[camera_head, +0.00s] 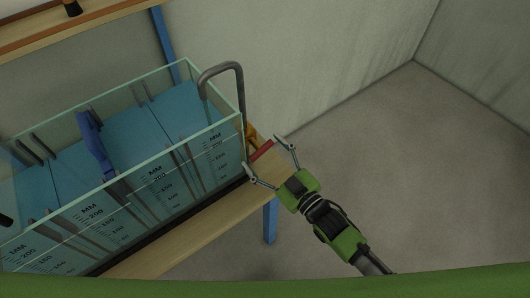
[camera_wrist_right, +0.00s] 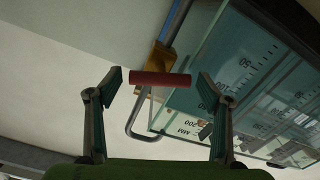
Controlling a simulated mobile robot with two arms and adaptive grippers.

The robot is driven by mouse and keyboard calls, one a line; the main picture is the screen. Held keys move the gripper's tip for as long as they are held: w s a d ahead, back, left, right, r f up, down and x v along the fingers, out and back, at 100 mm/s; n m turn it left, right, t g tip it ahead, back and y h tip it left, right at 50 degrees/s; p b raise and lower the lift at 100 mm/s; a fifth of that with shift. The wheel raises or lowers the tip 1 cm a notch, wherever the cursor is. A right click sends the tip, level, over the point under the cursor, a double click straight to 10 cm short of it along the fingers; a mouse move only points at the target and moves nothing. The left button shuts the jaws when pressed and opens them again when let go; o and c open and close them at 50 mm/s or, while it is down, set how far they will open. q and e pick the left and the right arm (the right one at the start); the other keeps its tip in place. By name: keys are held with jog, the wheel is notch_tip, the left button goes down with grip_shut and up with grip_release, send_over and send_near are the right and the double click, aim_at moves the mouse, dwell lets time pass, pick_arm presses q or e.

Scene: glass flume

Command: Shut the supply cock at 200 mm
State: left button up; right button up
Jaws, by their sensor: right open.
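The supply cock has a red bar handle (camera_head: 263,150) and a brass-yellow body (camera_head: 251,131) at the right end of the glass flume (camera_head: 190,137). A grey bent pipe (camera_head: 241,80) rises there and hooks over into the flume. My right gripper (camera_head: 262,153) is open, its fingers spread on either side of the handle. In the right wrist view the red handle (camera_wrist_right: 160,78) lies crosswise between the fingertips, with no clear contact. The end compartment holds blue water beside an MM scale (camera_wrist_right: 222,98); I cannot read the exact level. My left gripper is not in view.
The flume stands on a wooden bench (camera_head: 190,238) with blue legs. Glass partitions and a blue piece (camera_head: 95,143) stand inside it. A wooden shelf (camera_head: 60,32) is at the back left. The floor right of the bench is clear.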

jog(key=shift+c, duration=0.8)
jog(key=c, duration=0.9)
jog(key=shift+m, duration=2.1)
jog(key=shift+c, duration=0.2)
jog(key=o, duration=1.1)
jog(key=v, duration=1.2)
